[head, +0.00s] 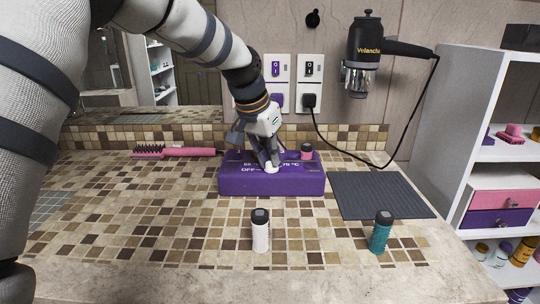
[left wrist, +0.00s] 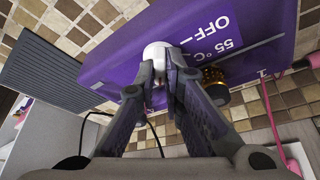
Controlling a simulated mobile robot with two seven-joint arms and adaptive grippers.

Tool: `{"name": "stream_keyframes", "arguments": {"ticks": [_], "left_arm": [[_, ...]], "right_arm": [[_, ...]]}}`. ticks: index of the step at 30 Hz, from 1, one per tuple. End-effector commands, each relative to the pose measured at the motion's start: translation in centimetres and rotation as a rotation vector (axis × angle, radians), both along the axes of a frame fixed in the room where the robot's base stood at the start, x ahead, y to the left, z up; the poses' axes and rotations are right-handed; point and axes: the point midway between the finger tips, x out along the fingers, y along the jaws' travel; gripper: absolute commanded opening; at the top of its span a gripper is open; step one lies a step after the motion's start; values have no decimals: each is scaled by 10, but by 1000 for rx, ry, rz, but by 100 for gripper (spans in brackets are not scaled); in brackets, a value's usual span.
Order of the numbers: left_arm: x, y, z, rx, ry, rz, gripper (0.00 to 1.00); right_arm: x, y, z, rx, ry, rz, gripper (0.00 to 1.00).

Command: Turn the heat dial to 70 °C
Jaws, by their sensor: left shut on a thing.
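The purple heater box (head: 240,183) sits on the tiled counter, with white labels on its top. In the head view "OFF" reads at the left; the label at the right ends in "°C" and is partly hidden by my gripper. The heat dial (head: 271,168) is a small white knob on the box top; it also shows in the left wrist view (left wrist: 157,50), with "OFF" and "55 °C" (left wrist: 225,35) beside it. My left gripper (head: 268,161) reaches down from above, its fingers shut on the dial. The dial's pointer is hidden. My right gripper is not in view.
A white bottle (head: 261,232) and a teal bottle (head: 380,234) stand in front. A dark ribbed mat (head: 375,194) lies right of the box, a pink brush (head: 178,152) behind left. A black hairdryer (head: 367,55) hangs on the wall, its cord running to a socket.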

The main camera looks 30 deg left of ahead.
Motion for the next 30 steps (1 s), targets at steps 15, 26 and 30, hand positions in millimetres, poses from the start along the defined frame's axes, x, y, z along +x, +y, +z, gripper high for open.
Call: {"name": "stream_keyframes", "arguments": {"ticks": [15, 26, 30], "left_arm": [[-3, 0, 7, 0, 1, 0, 29], [-37, 2, 90, 0, 2, 1, 29], [-44, 3, 105, 0, 4, 1, 29]], "right_arm": [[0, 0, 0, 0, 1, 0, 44], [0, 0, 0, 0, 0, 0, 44], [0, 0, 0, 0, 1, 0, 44]]}}
